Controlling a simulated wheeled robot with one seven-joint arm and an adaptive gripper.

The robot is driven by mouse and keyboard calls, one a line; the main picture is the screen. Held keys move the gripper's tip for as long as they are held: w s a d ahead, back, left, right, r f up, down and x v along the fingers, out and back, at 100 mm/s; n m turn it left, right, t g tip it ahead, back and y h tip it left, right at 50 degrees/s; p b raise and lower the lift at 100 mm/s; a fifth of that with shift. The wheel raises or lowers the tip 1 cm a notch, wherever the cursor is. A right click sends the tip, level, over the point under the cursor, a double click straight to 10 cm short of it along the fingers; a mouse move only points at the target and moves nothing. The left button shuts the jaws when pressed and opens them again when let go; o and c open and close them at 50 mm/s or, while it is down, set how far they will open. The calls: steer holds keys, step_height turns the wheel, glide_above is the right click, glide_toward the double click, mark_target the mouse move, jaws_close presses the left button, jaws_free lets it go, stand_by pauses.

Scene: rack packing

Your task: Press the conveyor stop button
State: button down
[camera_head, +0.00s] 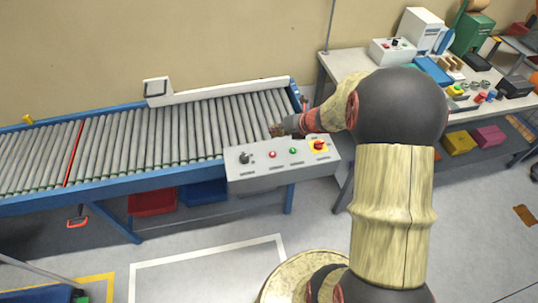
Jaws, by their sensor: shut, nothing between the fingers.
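A grey control box (262,180) is mounted on the near side of the conveyor's right end. Its top carries a dark knob (245,157), a small red button (272,154), a green button (293,151) and a red mushroom button (319,145) on a yellow base. My gripper (274,131) is shut and empty. It appears above the conveyor's right end, just behind the red and green buttons in the picture, apart from them. The exact height of its fingertips is hard to tell. No label is readable on any button.
The roller conveyor (110,141) runs left, with a red line across its rollers and no load. A white guide (215,91) stands along its far edge. A workbench (342,65) with boxes and small parts is at the right. Red and blue bins (204,192) sit below the conveyor.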

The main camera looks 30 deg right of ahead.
steer(key=shift+m, duration=0.5)
steer(key=shift+f, duration=0.1)
steer(key=b, duration=0.7)
glide_above(274, 153)
step_height(274, 153, down, 8)
steer(key=shift+d+r, duration=0.1)
steer(key=shift+r, duration=0.1)
steer(key=shift+f+b, duration=0.5)
steer(key=shift+b, duration=0.05)
steer(key=shift+f, duration=0.15)
stand_by(0.4)
steer(key=shift+f, duration=0.3)
steer(key=shift+f+b, duration=0.35)
steer(key=shift+f, duration=0.05)
stand_by(0.9)
steer(key=shift+r, duration=0.15)
steer(key=shift+r+p, duration=0.7)
steer(key=shift+p, duration=0.15)
